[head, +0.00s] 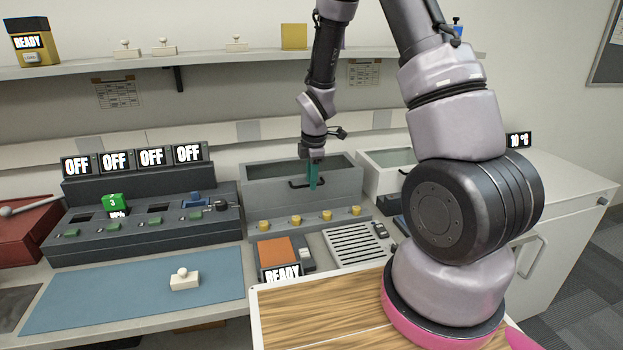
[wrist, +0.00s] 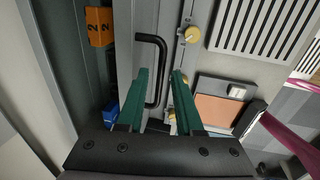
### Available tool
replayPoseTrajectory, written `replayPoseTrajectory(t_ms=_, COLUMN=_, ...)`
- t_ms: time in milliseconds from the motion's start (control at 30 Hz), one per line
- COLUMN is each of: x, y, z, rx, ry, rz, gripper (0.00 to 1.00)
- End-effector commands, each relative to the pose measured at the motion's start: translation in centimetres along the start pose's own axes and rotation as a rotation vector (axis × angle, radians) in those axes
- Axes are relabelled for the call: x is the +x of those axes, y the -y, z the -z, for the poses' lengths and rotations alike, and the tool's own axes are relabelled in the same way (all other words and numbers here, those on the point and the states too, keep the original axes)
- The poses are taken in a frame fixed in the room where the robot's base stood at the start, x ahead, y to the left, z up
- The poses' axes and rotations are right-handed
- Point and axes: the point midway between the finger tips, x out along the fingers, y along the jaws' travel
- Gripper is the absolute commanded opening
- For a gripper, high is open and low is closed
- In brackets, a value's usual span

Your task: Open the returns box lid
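A grey box (head: 263,197) with a dark, see-through top stands at the back middle of the counter; I take it for the returns box, though I see no label. Its lid looks shut. A black bar handle (head: 297,186) is on its front edge, and the handle (wrist: 162,65) also shows in the wrist view. My gripper (head: 313,174) is at the handle, its green fingers pointing down. In the wrist view my gripper (wrist: 158,72) is open, with part of the handle between its fingers. I cannot tell whether either finger touches it.
An orange item marked 2 (wrist: 99,27) and a blue item (wrist: 110,115) show in the box. Yellow knobs (head: 296,219) line its front. A white box (head: 372,178) stands to the right, a charger bank (head: 140,238) to the left. A shelf (head: 200,60) runs above.

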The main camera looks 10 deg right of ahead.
Motion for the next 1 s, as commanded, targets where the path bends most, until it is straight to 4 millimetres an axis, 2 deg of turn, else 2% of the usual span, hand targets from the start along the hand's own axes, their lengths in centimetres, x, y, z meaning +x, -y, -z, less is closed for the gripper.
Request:
replayPoseTrajectory(t_ms=33, x=-0.01, y=0.0, z=0.0, rx=0.0, ry=0.0, rz=0.0, gripper=0.12)
replayPoseTrajectory(t_ms=67, x=-0.01, y=0.0, z=0.0, rx=0.0, ry=0.0, rz=0.0, gripper=0.0)
replayPoseTrajectory(t_ms=1000, x=-0.05, y=-0.02, z=-0.01, rx=0.0, ry=0.0, rz=0.0, gripper=0.0)
